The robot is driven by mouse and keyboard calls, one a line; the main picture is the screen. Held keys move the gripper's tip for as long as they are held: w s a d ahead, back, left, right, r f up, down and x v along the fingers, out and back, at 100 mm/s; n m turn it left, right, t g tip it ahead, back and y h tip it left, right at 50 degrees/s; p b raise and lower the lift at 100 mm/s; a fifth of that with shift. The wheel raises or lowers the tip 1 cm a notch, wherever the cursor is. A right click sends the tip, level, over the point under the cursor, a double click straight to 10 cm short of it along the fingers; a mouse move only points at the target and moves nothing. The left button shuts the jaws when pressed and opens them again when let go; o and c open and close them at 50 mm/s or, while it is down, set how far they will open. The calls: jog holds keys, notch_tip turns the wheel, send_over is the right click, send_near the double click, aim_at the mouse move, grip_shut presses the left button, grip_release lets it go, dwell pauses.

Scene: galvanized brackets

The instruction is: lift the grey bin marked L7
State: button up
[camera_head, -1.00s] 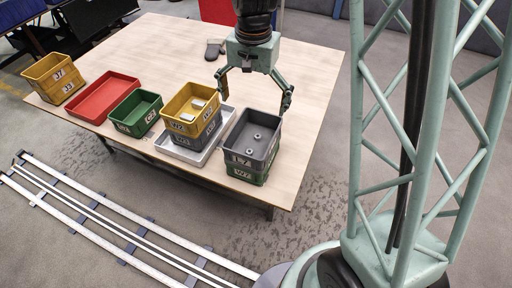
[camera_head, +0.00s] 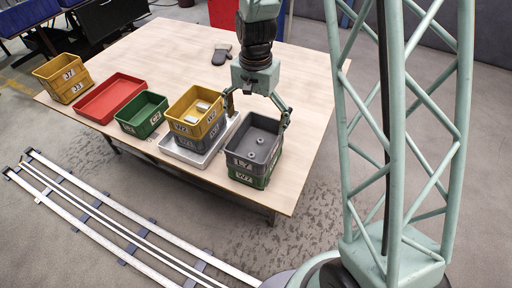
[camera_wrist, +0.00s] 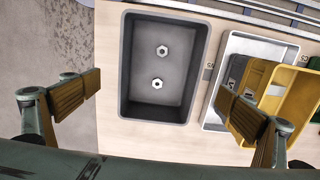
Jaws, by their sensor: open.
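The grey bin marked L7 (camera_head: 240,163) sits on top of a green bin marked W7 (camera_head: 246,179) near the table's front right corner. Two hex nuts lie on its floor, clear in the wrist view, where the bin (camera_wrist: 140,98) shows from above with its whole rim in sight. My gripper (camera_head: 258,112) is open and empty above the grey bin, toward its far side. In the wrist view the fingers of my gripper (camera_wrist: 158,92) stand apart, one left of the bin and one to its right, over the neighbouring tray. Neither visibly touches the bin.
Left of the stack, a pale tray (camera_head: 172,152) holds a yellow bin (camera_head: 187,130) on a grey one (camera_head: 196,143). Farther left are a green bin (camera_head: 141,115), a red tray (camera_head: 98,112) and yellow bins (camera_head: 68,90).

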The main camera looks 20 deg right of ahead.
jog(key=b, duration=0.1)
send_over(256, 149)
jog(key=shift+s+a+f, duration=0.1)
jog(key=shift+f, duration=3.4)
jog(key=shift+f+b, duration=0.5)
jog(key=shift+f, duration=2.05)
jog(key=shift+c, duration=0.7)
jog(key=c, duration=0.7)
jog(key=shift+o, duration=0.2)
jog(key=shift+r, duration=0.1)
